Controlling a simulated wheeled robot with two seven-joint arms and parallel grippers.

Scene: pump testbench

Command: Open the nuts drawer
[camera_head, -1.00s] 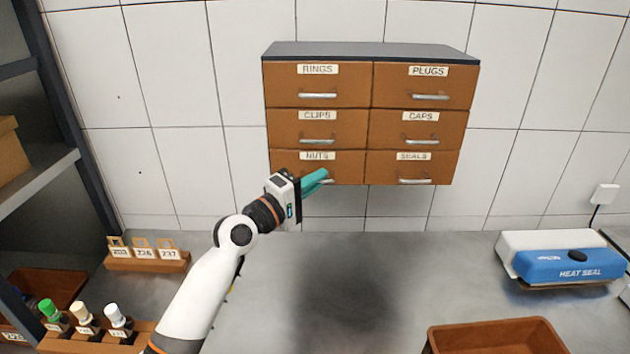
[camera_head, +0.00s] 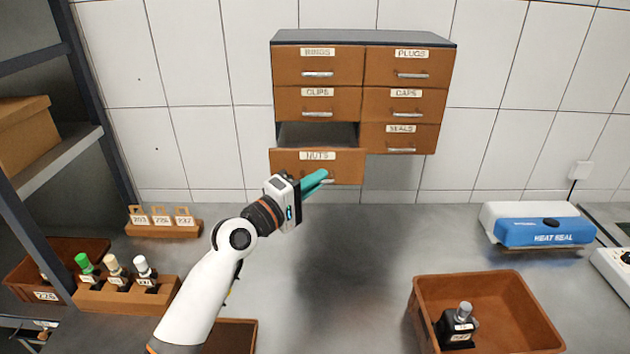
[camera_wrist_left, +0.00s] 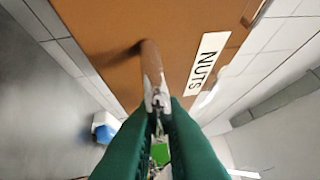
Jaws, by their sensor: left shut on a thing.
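The nuts drawer (camera_head: 290,164) is the bottom left drawer of the brown cabinet (camera_head: 362,37) on the wall. It is pulled out, and its dark inside shows behind its front. Its label NUTS also shows in the left wrist view (camera_wrist_left: 203,62). My left gripper (camera_head: 325,176), with green fingers, is shut on the drawer's metal handle. The left wrist view shows the handle (camera_wrist_left: 151,70) between the fingertips (camera_wrist_left: 158,106). Most of the handle is hidden by the fingers in the head view. My right gripper is not in view.
The other drawers, such as clips (camera_head: 300,103) and seals (camera_head: 400,137), are closed. Below are a grey table (camera_head: 350,240), a brown bin (camera_head: 480,285) holding a dark bottle, a blue heat sealer (camera_head: 540,232) and a rack of bottles (camera_head: 125,298). The table's middle is clear.

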